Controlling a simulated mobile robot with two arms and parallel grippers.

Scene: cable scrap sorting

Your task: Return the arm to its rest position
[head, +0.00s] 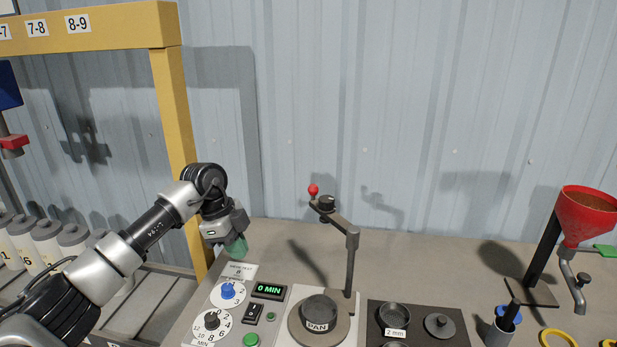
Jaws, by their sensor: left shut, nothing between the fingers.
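My left arm comes in from the left. My left gripper (237,248) points down with its greenish fingertips closed and nothing between them. It hangs above the back edge of the control panel, near a small printed card (238,271), apart from the knobs. My right gripper is not in view.
The control panel has a blue knob (228,291), a black dial (212,320) and a display (269,290) reading 0 MIN. Right of it stand a pan (319,311), a clamp post (351,265), a 2 mm sieve (394,318) and a red funnel (585,215). A yellow frame (168,100) rises behind my arm.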

